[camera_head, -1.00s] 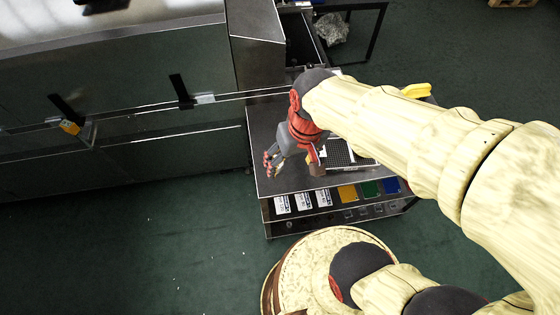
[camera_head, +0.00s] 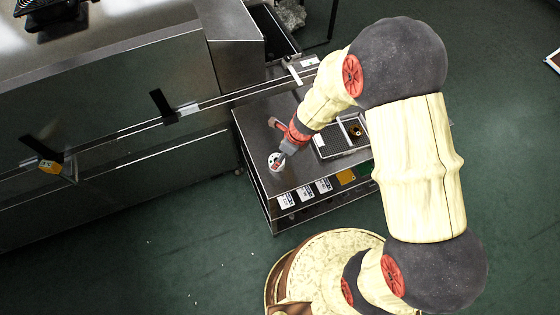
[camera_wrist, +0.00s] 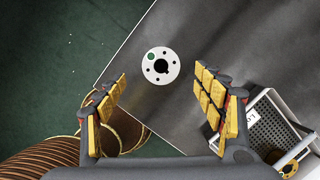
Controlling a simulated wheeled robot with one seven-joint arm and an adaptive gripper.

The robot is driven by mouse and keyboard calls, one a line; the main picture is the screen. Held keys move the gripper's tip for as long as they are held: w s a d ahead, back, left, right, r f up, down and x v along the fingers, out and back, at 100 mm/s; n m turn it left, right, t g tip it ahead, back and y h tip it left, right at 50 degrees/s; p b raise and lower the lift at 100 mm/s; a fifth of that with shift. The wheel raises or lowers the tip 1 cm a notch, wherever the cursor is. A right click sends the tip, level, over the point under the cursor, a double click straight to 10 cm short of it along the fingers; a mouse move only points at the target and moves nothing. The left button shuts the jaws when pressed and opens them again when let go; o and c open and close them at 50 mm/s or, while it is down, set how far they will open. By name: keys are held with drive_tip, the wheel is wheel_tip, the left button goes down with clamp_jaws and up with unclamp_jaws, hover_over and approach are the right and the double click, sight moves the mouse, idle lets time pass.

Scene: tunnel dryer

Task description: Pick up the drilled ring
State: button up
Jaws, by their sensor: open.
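The drilled ring (camera_wrist: 148,71) is a pale flat disc with a dark centre hole and several small holes around it. It lies flat on the grey metal table top (camera_wrist: 200,45), near its edge. In the wrist view it shows ahead of and between the fingertips of my gripper (camera_wrist: 161,79). The gripper is open, with a yellow-padded finger to each side and nothing held. In the head view, my gripper (camera_head: 283,152) is over the table's left part, and the ring (camera_head: 272,163) shows partly behind its fingers. The height gap is hard to tell.
A perforated tray (camera_wrist: 257,103) sits right of my gripper, with a brass-coloured ring-like part (camera_wrist: 290,168) in it. The dryer housing (camera_head: 120,95) with its rail stands left of the table. Colored and white labels line the shelf front. Dark green floor lies open in front.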

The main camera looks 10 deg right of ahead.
drive_tip(key=shift+a+f+b, duration=0.15)
drive_tip(key=shift+f+b, duration=0.15)
drive_tip(key=shift+f, duration=0.25)
drive_tip(key=b+x, duration=0.2)
drive_tip(key=x, duration=0.4)
drive_tip(key=shift+w+f+b, duration=0.2)
drive_tip(key=shift+f+b, duration=0.15)
drive_tip(key=shift+b, duration=0.05)
drive_tip(key=shift+c, duration=1)
drive_tip(key=c, duration=1.3)
